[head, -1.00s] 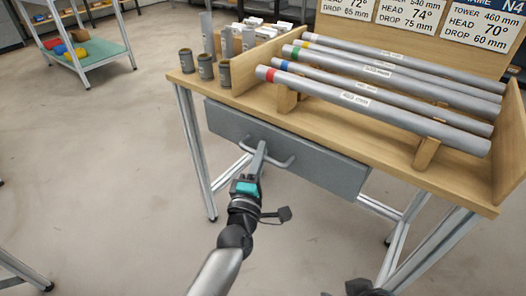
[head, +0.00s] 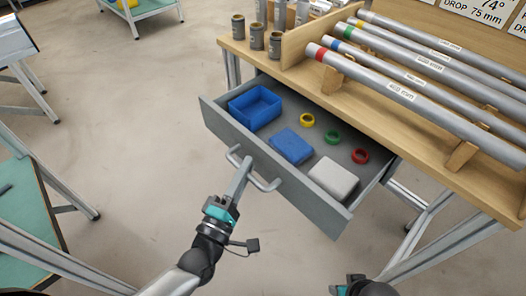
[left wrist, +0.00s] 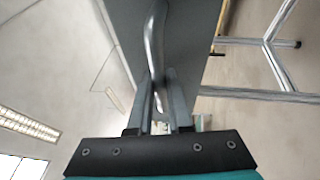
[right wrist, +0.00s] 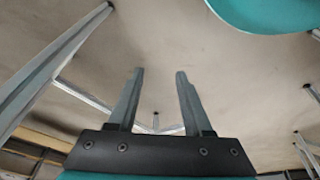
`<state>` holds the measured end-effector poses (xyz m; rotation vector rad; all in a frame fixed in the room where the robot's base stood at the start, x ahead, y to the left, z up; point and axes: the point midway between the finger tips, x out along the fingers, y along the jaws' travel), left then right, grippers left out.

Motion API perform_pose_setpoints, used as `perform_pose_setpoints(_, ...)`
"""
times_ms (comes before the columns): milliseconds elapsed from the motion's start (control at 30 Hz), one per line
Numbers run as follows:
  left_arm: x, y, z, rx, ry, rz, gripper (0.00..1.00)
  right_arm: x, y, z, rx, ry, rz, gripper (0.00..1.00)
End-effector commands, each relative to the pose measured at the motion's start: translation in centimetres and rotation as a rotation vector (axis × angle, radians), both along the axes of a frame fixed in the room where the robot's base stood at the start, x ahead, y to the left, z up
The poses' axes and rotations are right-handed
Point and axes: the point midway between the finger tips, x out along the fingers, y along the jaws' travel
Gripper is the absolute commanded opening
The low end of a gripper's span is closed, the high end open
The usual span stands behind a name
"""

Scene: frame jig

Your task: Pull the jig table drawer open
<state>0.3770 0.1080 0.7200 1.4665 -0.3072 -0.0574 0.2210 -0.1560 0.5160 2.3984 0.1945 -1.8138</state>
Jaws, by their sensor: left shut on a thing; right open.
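The grey jig table drawer (head: 300,203) stands pulled out from under the wooden jig table (head: 400,133) in the head view. Its bar handle (head: 262,184) is on the front panel. My left gripper (head: 242,172) is shut on the handle; the left wrist view shows the handle (left wrist: 155,45) between the fingers (left wrist: 160,105). Inside the drawer lie a blue open box (head: 255,108), a blue block (head: 291,146), a pale grey block (head: 333,179), and yellow (head: 307,120), green (head: 332,138) and red (head: 360,156) rings. My right gripper (right wrist: 155,72) is open and empty.
Labelled grey tubes (head: 400,92) rest in wooden cradles on the table top. Several short cups (head: 256,38) stand at its left corner. A green-topped table (head: 22,235) is at the left. The floor (head: 110,130) left of the drawer is clear.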

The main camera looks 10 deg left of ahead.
Motion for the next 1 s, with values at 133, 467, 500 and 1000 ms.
perform_pose_setpoints(133, -1.2, 0.8, 0.1, 0.001, 0.000, -0.001, 0.00, -0.3, 0.0, -0.6, -0.001, 0.011, 0.000, 0.50)
perform_pose_setpoints(467, -1.8, 1.3, 0.0, -0.001, -0.002, 0.000, 0.00, -0.5, 0.0, -1.0, -0.002, 0.014, 0.001, 0.50)
perform_pose_setpoints(500, -1.8, 1.3, 0.0, -0.001, -0.002, 0.000, 0.00, -0.5, 0.0, -1.0, -0.002, 0.014, 0.001, 0.50)
perform_pose_setpoints(1000, -1.8, 1.3, 0.0, 0.000, -0.001, 0.001, 0.47, -0.5, 0.0, -1.0, -0.002, 0.014, 0.001, 0.50)
